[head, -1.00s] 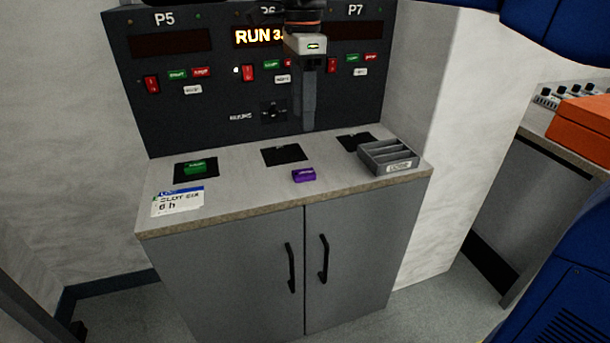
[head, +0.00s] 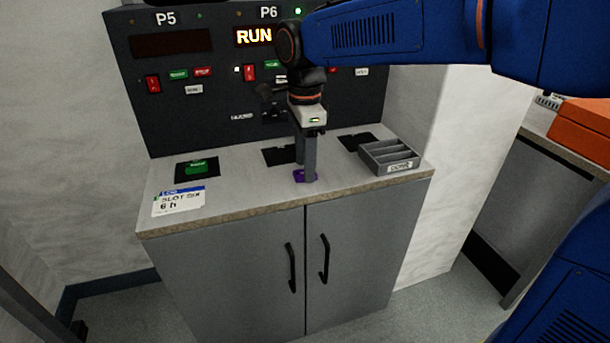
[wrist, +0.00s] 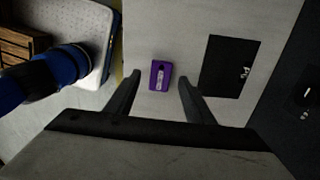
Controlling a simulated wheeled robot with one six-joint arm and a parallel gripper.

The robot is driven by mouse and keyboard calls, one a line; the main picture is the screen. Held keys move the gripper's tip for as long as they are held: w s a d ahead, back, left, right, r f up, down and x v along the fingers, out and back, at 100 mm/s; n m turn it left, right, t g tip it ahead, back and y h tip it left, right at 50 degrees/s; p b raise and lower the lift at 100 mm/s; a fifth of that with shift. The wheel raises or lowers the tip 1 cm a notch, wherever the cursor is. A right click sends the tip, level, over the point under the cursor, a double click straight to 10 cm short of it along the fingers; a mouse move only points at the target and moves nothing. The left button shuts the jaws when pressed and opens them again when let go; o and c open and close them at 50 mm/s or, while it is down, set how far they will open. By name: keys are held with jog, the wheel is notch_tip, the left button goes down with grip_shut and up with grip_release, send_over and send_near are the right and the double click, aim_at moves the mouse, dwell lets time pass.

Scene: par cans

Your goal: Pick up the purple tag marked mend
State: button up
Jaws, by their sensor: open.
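The purple tag (head: 299,175) lies on the counter near its front edge, partly hidden behind my gripper in the head view. In the wrist view the purple tag (wrist: 160,76) shows whole, with a pale label whose lettering is too small to read. My gripper (head: 307,176) points down at the tag. In the wrist view my gripper (wrist: 157,82) is open, its two fingers apart on either side of the tag's near end, with nothing held between them.
A green tag (head: 196,167) sits on a black pad at the left, behind a white card (head: 178,201). A grey divided tray (head: 374,162) stands at the right. The dark panel (head: 180,110) rises behind the counter (head: 235,209).

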jog(key=shift+f, duration=0.65)
jog(key=c, duration=1.1)
